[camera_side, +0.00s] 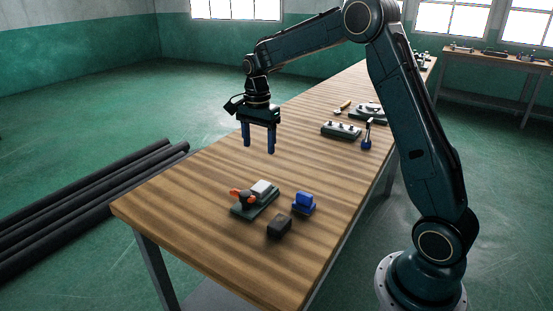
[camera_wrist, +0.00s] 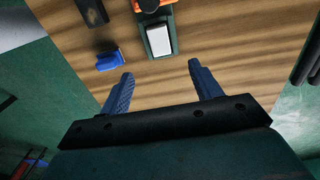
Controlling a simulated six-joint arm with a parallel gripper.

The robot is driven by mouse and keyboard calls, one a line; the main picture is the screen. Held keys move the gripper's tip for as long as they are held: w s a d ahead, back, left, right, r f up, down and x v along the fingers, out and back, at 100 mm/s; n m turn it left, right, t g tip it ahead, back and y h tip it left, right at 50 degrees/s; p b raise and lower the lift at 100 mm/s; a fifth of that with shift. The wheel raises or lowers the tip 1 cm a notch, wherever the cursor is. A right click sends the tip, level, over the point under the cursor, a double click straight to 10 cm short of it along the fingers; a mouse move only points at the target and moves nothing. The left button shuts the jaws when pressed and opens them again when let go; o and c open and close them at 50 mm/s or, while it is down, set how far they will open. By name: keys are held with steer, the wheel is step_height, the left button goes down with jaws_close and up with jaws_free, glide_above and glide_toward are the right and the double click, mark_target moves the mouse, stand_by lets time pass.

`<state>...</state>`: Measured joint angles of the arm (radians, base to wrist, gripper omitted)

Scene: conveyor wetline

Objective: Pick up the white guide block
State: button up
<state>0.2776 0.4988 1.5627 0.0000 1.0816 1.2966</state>
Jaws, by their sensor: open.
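The white guide block (camera_side: 262,187) sits on a dark green base plate (camera_side: 242,211) on the wooden table, beside an orange and dark part (camera_side: 243,196). In the wrist view the white guide block (camera_wrist: 159,40) lies beyond my fingertips, a little left of the middle between them. My gripper (camera_side: 258,145) hangs in the air above the table with its blue fingers pointing down. It is open and empty, apart from the block. In the wrist view its two fingers (camera_wrist: 161,68) are spread wide.
A blue block (camera_side: 304,203) and a dark block (camera_side: 279,226) stand close to the base plate. Farther back are a green fixture (camera_side: 341,130), a blue-handled tool (camera_side: 367,135) and other parts. The wooden table (camera_side: 185,200) is clear left of the base plate.

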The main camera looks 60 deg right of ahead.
steer(key=shift+f, duration=0.15)
glide_above(261, 186)
steer(key=shift+w+f, duration=0.1)
steer(key=shift+f, duration=4.05)
steer(key=shift+f, duration=2.6)
steer(key=c, duration=1.1)
steer(key=shift+r, duration=0.2)
step_height(261, 186, up, 20)
steer(key=shift+f, duration=0.15)
